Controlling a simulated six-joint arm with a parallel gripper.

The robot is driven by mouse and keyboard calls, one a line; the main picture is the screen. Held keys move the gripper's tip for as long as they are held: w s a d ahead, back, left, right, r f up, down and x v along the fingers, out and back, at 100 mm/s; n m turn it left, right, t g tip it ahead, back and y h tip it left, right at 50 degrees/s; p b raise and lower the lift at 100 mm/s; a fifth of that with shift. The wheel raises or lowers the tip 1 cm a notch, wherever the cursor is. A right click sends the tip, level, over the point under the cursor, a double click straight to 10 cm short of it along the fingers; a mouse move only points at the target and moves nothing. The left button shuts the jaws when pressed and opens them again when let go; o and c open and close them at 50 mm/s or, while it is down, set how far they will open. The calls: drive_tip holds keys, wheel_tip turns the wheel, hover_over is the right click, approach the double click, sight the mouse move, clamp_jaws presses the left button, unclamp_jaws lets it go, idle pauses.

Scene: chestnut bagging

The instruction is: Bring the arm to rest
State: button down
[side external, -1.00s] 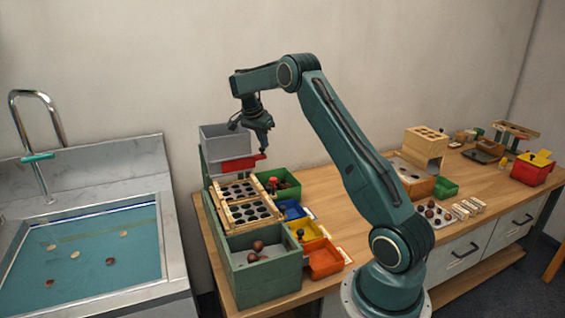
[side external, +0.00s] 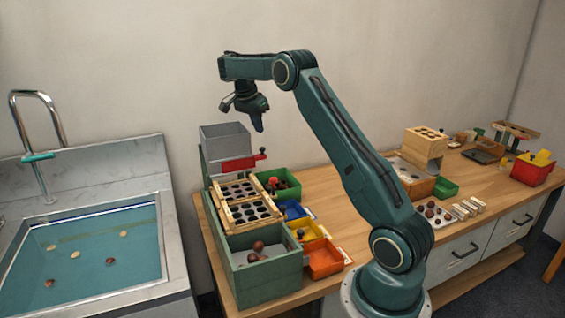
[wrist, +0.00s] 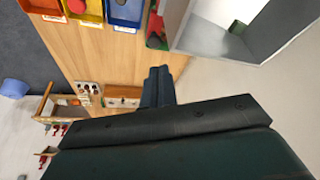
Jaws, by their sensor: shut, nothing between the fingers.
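My gripper (side external: 259,124) is in the air above the red slide (side external: 240,162) and the grey hopper (side external: 224,138) in the side external view. Its fingers are together and hold nothing. In the wrist view the closed fingers of my gripper (wrist: 158,86) show over the wooden bench (wrist: 75,32). The grey hopper also shows at the upper right of the wrist view (wrist: 215,35). My gripper stands clear of both hopper and slide.
A green box (side external: 262,285) with chestnuts stands at the bench's front, beside wooden hole trays (side external: 243,211). Yellow (side external: 305,232) and orange (side external: 325,262) bins sit beside it. A sink (side external: 95,255) is at left. The air above the hopper is free.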

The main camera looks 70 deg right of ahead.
drive_tip(key=shift+a+r, duration=0.2)
drive_tip(key=shift+r, duration=0.3)
drive_tip(key=s+a+r+n+t, duration=0.2)
drive_tip(key=s+a+r+n, duration=0.3)
drive_tip(key=a, duration=0.4)
drive_tip(key=s+a+r+n+t, duration=0.25)
drive_tip(key=a+r+n, duration=0.35)
drive_tip(key=a, duration=0.4)
drive_tip(key=s+a+f+n+t+y, duration=0.1)
drive_tip(key=s+a+f+n+y, duration=0.1)
drive_tip(key=s+a+n, duration=0.3)
drive_tip(key=s+a+f+n+t+y, duration=0.1)
drive_tip(key=s+a+f+n, duration=0.2)
drive_tip(key=s+a, duration=1)
drive_tip(key=s+n, duration=0.2)
drive_tip(key=shift+a+f+n+y, duration=0.2)
drive_tip(key=shift+f+n+y, duration=0.1)
drive_tip(key=shift+f+y, duration=0.1)
